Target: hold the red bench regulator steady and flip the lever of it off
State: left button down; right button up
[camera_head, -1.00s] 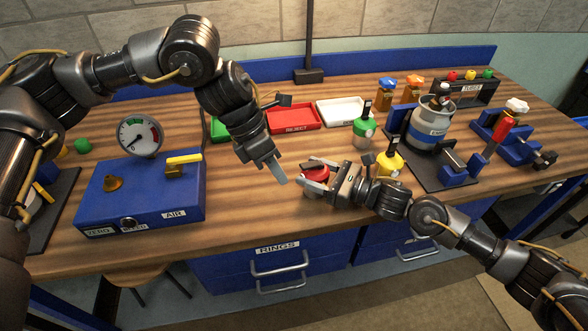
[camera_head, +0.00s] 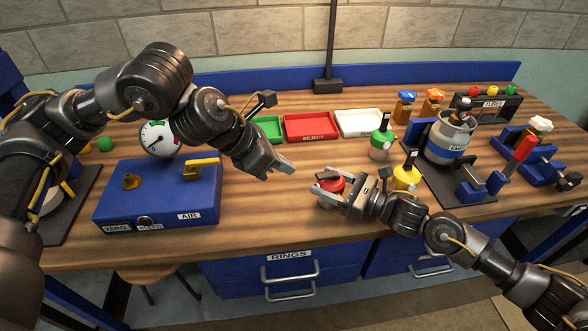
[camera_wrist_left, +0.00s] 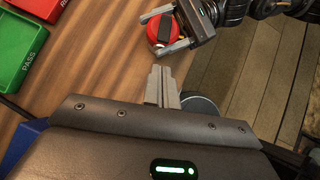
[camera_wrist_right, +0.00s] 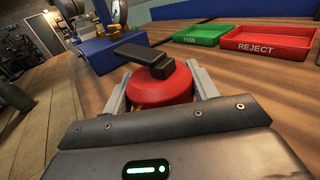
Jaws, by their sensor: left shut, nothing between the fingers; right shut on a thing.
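The red bench regulator (camera_head: 331,187) stands on the wooden bench near its front edge. In the right wrist view the red regulator (camera_wrist_right: 162,88) carries a black lever (camera_wrist_right: 145,55) on top. My right gripper (camera_head: 328,194) is shut on the regulator, one finger on each side of its red body. My left gripper (camera_head: 282,170) is shut and empty, up and left of the regulator, apart from it. In the left wrist view my left fingertips (camera_wrist_left: 161,72) point toward the regulator (camera_wrist_left: 161,28), with a gap between. The regulator's base is partly hidden by my right gripper.
A yellow regulator (camera_head: 406,178) stands just right of my right gripper, a green one (camera_head: 381,145) behind it. A blue air box (camera_head: 160,205) is at left. Green, red REJECT (camera_head: 312,138) and white trays lie behind. Bare bench lies between the box and the red regulator.

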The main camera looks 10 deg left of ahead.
aim_at(320, 175)
pick_arm(q)
jog(key=x, duration=0.9)
jog(key=shift+d+r, duration=0.1)
jog(key=shift+r, duration=0.35)
jog(key=shift+w+d+r, duration=0.15)
jog(key=shift+d+r, duration=0.05)
jog(key=shift+r, duration=0.3)
jog(key=shift+w+d+r, duration=0.15)
jog(key=shift+d+r, duration=0.05)
jog(key=shift+r, duration=0.3)
jog(key=shift+w+d+r, duration=0.25)
jog(key=shift+d+r, duration=0.15)
jog(key=shift+r, duration=0.1)
jog(key=shift+w+d+r, duration=0.25)
jog(key=shift+d+r, duration=0.15)
jog(key=shift+r, duration=0.3)
jog(key=shift+r, duration=0.6)
jog(key=shift+r, duration=0.1)
